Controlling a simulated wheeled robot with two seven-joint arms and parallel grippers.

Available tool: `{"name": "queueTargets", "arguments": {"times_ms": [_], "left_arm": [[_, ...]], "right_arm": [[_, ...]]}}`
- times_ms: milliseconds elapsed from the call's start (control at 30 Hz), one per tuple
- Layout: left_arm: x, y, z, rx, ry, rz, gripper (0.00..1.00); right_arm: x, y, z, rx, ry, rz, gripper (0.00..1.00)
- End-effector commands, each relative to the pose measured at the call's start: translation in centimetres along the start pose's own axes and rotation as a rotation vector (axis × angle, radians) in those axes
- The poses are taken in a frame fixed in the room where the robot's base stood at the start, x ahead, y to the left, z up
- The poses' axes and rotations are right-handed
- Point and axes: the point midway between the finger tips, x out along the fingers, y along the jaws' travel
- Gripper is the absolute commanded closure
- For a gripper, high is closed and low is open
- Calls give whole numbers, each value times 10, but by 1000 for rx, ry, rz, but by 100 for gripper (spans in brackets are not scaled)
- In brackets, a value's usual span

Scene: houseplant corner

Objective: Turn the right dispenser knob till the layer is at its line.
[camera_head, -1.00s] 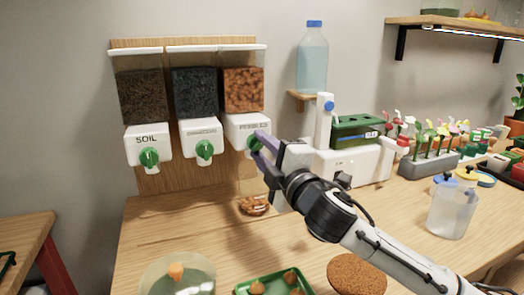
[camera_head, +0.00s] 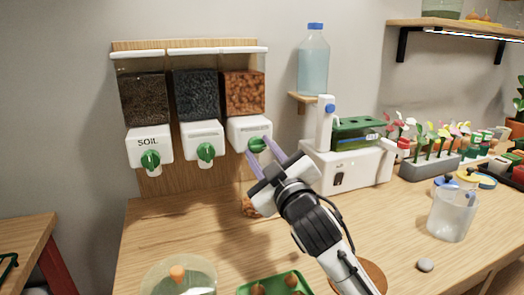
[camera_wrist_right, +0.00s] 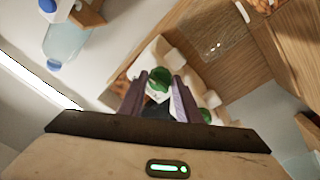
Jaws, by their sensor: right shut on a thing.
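The right dispenser (camera_head: 250,126) holds orange-brown pebbles (camera_head: 245,94) behind a clear front. Its green knob (camera_head: 256,144) sits on the white housing. My right gripper (camera_head: 262,149) is shut on this knob, with its purple fingers on either side of it. In the right wrist view the green knob (camera_wrist_right: 160,77) shows between the fingertips. Brown pebbles (camera_head: 249,207) lie below the dispenser, partly hidden by my gripper. A clear round vessel (camera_head: 180,280) with an orange piece inside stands at the front edge; I cannot make out a fill line. My left gripper is out of view.
The soil dispenser (camera_head: 148,146) and the middle dispenser (camera_head: 202,136) hang to the left. A white machine (camera_head: 350,165) stands to the right behind my arm. A green tray (camera_head: 277,283) is at the front. The wooden table is clear at left.

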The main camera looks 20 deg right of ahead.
Motion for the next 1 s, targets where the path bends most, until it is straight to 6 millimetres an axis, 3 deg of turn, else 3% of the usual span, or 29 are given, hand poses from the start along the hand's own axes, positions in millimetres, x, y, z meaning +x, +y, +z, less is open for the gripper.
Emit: {"name": "queueTargets", "arguments": {"times_ms": [633,667,733,1000], "left_arm": [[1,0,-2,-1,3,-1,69],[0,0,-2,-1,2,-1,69],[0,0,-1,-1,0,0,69],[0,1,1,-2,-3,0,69]], "right_arm": [[0,-1,-1,50,-1,3,92],[0,-1,-1,50,-1,3,66],[0,-1,-1,50,-1,4,54],[0,0,-1,50,-2,5,51]]}}
